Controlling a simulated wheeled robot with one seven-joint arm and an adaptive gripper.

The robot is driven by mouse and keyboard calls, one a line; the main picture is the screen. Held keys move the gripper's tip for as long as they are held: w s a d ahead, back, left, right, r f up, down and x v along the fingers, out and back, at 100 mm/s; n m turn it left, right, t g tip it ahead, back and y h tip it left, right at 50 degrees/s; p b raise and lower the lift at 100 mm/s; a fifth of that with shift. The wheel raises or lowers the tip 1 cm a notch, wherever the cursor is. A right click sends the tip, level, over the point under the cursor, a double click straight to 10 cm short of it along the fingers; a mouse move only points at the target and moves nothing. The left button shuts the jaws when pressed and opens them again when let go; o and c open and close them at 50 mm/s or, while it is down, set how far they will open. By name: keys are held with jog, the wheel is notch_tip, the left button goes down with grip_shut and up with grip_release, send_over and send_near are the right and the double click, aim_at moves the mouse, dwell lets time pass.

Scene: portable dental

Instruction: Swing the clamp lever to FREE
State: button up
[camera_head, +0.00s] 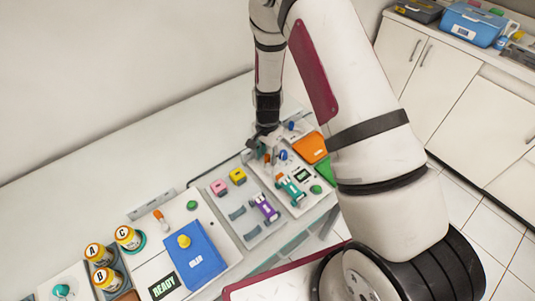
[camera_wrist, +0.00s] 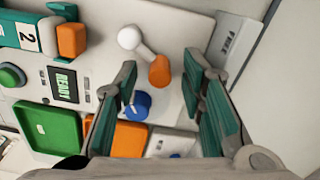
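A lever (camera_wrist: 147,54) shows in the wrist view, with a white round end and an orange end. I cannot tell which end is the pivot. A plate marked FREE (camera_wrist: 232,38) lies to its right, beyond my right finger. My gripper (camera_wrist: 160,62) is open, its two teal-padded fingers apart, with the lever's orange end in the gap between the fingertips. I cannot tell whether the fingers touch it. In the head view my gripper (camera_head: 262,146) is low over the far end of the panel, largely hiding the lever; a small orange part shows beside it.
A blue knob (camera_wrist: 136,104) is close beside my left finger. A teal fixture (camera_head: 290,190) and purple fixture (camera_head: 265,208) stand nearby on the bench.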

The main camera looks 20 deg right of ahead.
grip_shut()
jog(key=n, duration=0.1)
jog(key=a+n, duration=0.1)
jog(key=n, duration=0.1)
jog(key=shift+w, duration=0.1)
jog(key=n, duration=0.1)
jog(key=a+n, duration=0.1)
jog(key=n, duration=0.1)
jog(key=shift+a+n, duration=0.15)
jog(key=shift+n, duration=0.15)
jog(key=n, duration=0.1)
jog(key=a+n, duration=0.1)
jog(key=n, duration=0.1)
jog(key=shift+s+n, duration=0.3)
jog(key=shift+s, duration=0.1)
jog(key=shift+s+a+n, duration=0.25)
jog(key=shift+n, duration=0.65)
jog(key=shift+s+a+n, duration=0.2)
jog(key=shift+a+n, duration=0.05)
jog(key=shift+n, duration=0.65)
jog(key=shift+a, duration=0.1)
